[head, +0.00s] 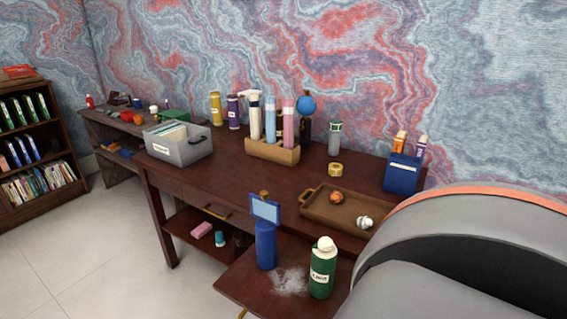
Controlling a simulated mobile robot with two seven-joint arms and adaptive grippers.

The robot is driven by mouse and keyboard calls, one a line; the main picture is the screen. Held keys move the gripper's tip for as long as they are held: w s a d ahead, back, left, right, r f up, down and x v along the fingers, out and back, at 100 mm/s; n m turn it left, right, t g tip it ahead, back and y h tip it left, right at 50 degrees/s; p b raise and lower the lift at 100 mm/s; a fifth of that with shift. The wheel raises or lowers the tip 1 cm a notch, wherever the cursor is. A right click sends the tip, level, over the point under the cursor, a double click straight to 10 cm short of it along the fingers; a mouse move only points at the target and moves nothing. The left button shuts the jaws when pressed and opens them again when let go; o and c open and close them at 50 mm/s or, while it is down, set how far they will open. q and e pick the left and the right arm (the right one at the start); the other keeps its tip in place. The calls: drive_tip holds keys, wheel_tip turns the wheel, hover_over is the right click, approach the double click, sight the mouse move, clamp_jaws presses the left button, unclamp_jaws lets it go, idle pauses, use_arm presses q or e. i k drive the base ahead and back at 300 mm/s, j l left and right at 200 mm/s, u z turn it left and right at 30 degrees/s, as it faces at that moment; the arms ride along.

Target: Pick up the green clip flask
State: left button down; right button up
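A clear grey flask with a green clip-like top (335,138) stands upright near the back of the dark desk (225,165), right of the bottle caddy. A dark green bottle with a white cap and a white label (322,272) stands upright on the lower front shelf. I cannot tell for certain which of the two the task names. Neither of my grippers is in view, and nothing is seen touching either one.
A yellow ring-shaped object (335,169) sits just in front of the grey flask. A wooden caddy (272,152) holds tall bottles beside it. A brown tray (318,213) and a blue box (402,175) stand rightward. A blue bottle (265,246) and white powder (290,281) are near the green bottle.

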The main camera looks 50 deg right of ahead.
sight(321, 273)
drive_tip(key=l+z, duration=0.1)
drive_tip(key=z, duration=0.35)
drive_tip(key=l+z, duration=0.1)
drive_tip(key=z, duration=0.35)
drive_tip(key=i+l+z, duration=0.1)
drive_tip(key=z, duration=0.8)
drive_tip(key=k+j+z, duration=0.15)
drive_tip(key=z, duration=0.35)
drive_tip(key=k+j+z, duration=0.2)
drive_tip(key=z, duration=0.25)
drive_tip(key=k+z, duration=0.2)
drive_tip(key=z, duration=0.3)
